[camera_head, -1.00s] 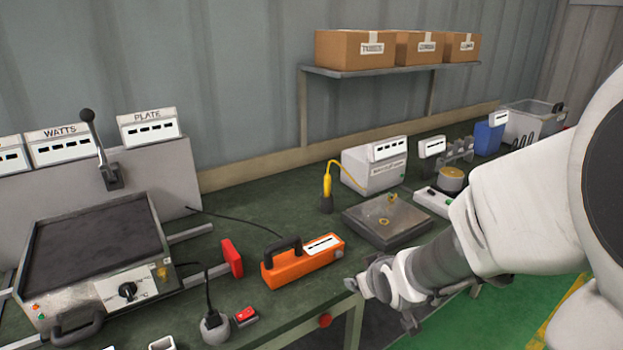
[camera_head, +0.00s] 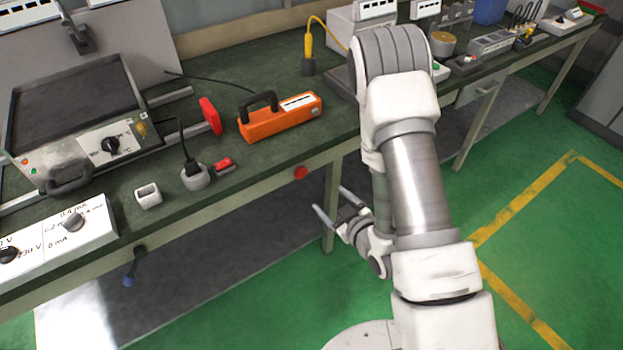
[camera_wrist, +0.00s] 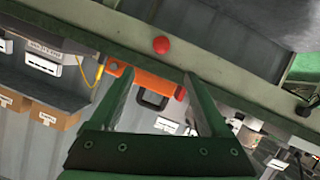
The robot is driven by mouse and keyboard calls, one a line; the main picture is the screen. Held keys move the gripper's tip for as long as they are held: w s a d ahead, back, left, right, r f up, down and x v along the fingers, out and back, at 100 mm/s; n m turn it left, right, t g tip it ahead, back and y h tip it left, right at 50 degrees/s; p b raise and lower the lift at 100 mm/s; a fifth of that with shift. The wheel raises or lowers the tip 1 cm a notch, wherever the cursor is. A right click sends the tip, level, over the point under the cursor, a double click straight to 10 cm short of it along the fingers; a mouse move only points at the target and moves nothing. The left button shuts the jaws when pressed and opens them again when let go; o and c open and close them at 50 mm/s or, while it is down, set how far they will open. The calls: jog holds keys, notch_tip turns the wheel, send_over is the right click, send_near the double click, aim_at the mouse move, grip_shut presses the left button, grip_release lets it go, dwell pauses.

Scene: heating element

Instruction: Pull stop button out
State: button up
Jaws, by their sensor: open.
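The red round stop button (camera_head: 300,172) sits on the front edge of the green workbench (camera_head: 240,180), below and right of the orange device. It also shows in the wrist view (camera_wrist: 161,45), above the gap between my fingers and apart from them. My gripper (camera_head: 334,209) is open and empty in front of the bench edge, to the right of the button and lower in the head view. In the wrist view my two fingers (camera_wrist: 163,85) are spread apart with nothing between them. Whether the button is pushed in or out cannot be told.
An orange device with a black handle (camera_head: 281,117) stands on the bench above the button. A bench leg (camera_head: 331,205) stands near my gripper. The green floor in front is clear.

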jog(key=b, duration=1)
send_near(303, 175)
jog(key=x, duration=0.9)
grip_shut()
dwell(1.0)
